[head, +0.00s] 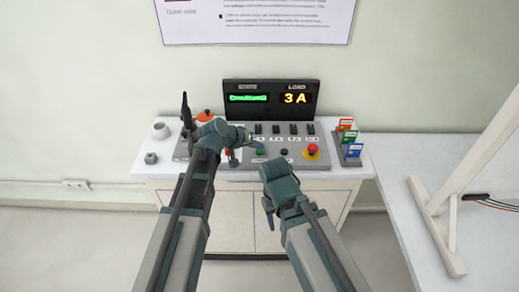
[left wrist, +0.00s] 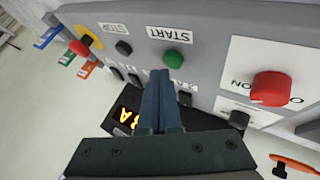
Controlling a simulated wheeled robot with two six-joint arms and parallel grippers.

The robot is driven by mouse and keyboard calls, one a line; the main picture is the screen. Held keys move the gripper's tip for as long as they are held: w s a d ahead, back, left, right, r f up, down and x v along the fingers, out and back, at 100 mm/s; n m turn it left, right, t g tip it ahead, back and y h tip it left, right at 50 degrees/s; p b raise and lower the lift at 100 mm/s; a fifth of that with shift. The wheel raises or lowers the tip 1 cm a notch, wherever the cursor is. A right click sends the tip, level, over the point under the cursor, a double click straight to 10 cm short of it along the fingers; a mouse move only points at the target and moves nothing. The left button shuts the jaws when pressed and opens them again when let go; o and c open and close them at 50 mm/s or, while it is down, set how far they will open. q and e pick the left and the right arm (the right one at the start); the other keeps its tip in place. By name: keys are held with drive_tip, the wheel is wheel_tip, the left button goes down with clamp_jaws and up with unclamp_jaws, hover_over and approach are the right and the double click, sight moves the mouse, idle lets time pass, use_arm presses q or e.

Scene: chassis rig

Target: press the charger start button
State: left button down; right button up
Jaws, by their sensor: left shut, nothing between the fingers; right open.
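The green start button (head: 260,152) sits on the front of the grey charger panel (head: 240,161). In the left wrist view the green button (left wrist: 174,59) lies under an upside-down START label. My left gripper (head: 249,141) is shut and empty. In the left wrist view its shut fingertips (left wrist: 160,73) point at the panel just beside the green button; whether they touch the panel cannot be told. My right gripper (head: 269,222) is open and empty, in front of the console and pointing down.
A black stop button (left wrist: 124,47) is beside the green one. A red knob (left wrist: 271,88) and a red emergency button (head: 311,151) flank them. Black switches (head: 293,129) stand behind. A display (head: 296,98) reads 3 A. Coloured cards (head: 347,137) stand at the right.

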sight(258, 153)
use_arm(q)
drive_tip(key=shift+r, duration=0.3)
wheel_tip(258, 153, up, 5)
drive_tip(key=p, duration=0.5)
idle(0.8)
drive_tip(key=s+a+f+m+g+y, duration=0.1)
drive_tip(key=s+f+g+y, duration=0.1)
drive_tip(key=s, duration=0.6)
drive_tip(key=s+a+f+m+g+y, duration=0.1)
drive_tip(key=s+a+f+g+y, duration=0.1)
drive_tip(key=s, duration=0.7)
drive_tip(key=s+a+f+m+g+y, duration=0.1)
drive_tip(key=s+y, duration=0.3)
drive_tip(key=s, duration=0.5)
drive_tip(key=shift+a+f+g, duration=0.7)
drive_tip(key=shift+f+g, duration=0.1)
